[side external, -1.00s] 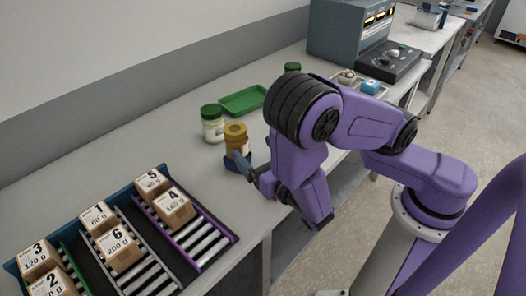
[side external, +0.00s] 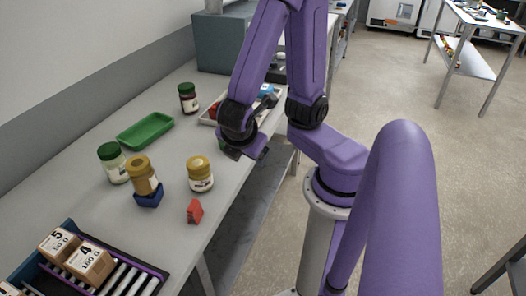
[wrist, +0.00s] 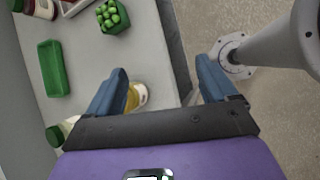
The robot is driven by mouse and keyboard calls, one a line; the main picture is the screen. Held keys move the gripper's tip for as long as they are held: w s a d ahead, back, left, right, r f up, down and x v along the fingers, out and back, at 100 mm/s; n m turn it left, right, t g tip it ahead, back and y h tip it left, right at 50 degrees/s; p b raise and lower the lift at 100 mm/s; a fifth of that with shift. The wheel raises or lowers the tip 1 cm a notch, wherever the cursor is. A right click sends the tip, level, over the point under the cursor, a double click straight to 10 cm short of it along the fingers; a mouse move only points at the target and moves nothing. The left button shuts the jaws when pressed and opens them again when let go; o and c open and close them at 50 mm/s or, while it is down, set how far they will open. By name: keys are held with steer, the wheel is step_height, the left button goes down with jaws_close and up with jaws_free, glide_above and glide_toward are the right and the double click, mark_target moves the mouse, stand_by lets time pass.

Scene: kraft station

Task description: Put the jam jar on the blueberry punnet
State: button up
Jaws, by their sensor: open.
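A dark red jar with a green lid (side external: 188,98), which looks like the jam jar, stands behind the green tray in the side external view. A small blue container (side external: 148,198), which looks like the blueberry punnet, has an amber jar with a mustard lid (side external: 142,174) apparently on top; its contents are hidden. My gripper (side external: 247,153) is open over the bench's front side, partly hidden by the arm. In the wrist view my gripper (wrist: 162,76) has its fingers wide apart. A yellowish jar (wrist: 135,97) shows beside the left finger, not gripped.
A green tray (side external: 145,131) and a pale jar with a green lid (side external: 112,163) stand at the left. A yellow-lidded jar (side external: 200,175) and a red object (side external: 194,211) are nearer the front edge. A green punnet (wrist: 110,18) of green items lies beyond my gripper. Boxes (side external: 88,263) stand on rollers.

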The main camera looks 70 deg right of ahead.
steer(key=s+a+r+m+g+y, duration=0.2)
steer(key=s+a+r+m+y, duration=0.1)
steer(key=s+y, duration=0.3)
steer(key=shift+a+r+y, duration=0.4)
steer(key=shift+a+y, duration=0.1)
steer(key=shift+a, duration=0.1)
